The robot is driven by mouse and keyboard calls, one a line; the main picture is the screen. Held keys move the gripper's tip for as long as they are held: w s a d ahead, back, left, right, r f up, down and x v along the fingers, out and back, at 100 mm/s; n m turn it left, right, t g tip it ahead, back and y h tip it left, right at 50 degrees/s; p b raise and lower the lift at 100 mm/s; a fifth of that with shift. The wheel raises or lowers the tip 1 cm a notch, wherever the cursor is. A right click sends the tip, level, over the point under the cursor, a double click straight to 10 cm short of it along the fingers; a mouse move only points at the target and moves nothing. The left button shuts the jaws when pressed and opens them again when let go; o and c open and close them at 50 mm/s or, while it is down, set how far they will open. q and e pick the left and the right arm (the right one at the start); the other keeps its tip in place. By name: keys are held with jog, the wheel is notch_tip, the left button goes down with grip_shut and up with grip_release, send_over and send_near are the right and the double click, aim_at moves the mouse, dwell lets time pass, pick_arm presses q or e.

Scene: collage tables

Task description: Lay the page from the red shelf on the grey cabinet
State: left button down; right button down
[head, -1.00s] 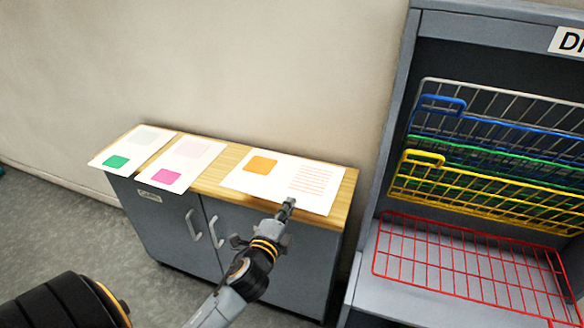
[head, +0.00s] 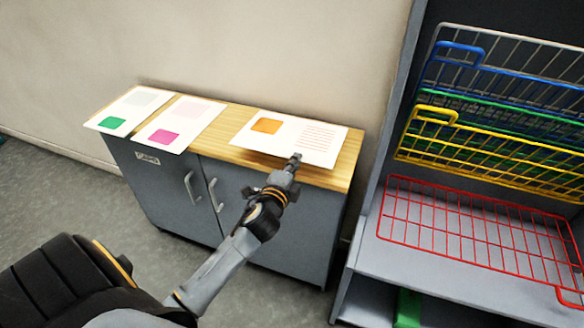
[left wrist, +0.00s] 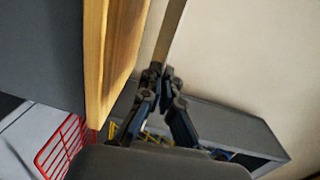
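A white page (head: 285,133) with an orange square and red lines is over the right part of the wooden top of the grey cabinet (head: 265,150). A dark shadow shows under its front edge, so that edge seems slightly raised. My left gripper (head: 295,158) is at the page's front edge, its fingertips close together on it. In the left wrist view the fingers (left wrist: 160,75) are nearly together, with a thin strip, seemingly the page edge-on (left wrist: 169,32), running out from them. The red shelf (head: 470,225) is an empty wire rack at the right. My right gripper is not seen.
Two other pages, one with a green square (head: 128,108) and one with a magenta square (head: 185,122), lie on the cabinet's left part. Yellow (head: 490,155), green and blue wire shelves are folded up above the red one. A wall stands behind the cabinet.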

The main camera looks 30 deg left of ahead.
aim_at(296, 174)
pick_arm(q)
jog(key=shift+w+a+f+b, duration=0.1)
jog(key=shift+w+f+b, duration=0.35)
jog(key=shift+f, duration=0.3)
jog(key=shift+w+a+f+b, duration=0.1)
jog(key=shift+w+f+b, duration=0.3)
jog(key=shift+f+b, duration=0.3)
jog(key=shift+w+a+f+b, duration=0.1)
jog(key=shift+w+f+b, duration=0.3)
jog(key=shift+f, duration=0.4)
jog(key=c, duration=0.7)
grip_release()
jog(key=shift+s+f, duration=0.1)
jog(key=shift+f, duration=0.05)
jog(key=shift+f+b, duration=0.5)
jog(key=shift+a+f+b, duration=0.3)
jog(key=shift+f+b, duration=0.2)
jog(key=shift+f, duration=0.1)
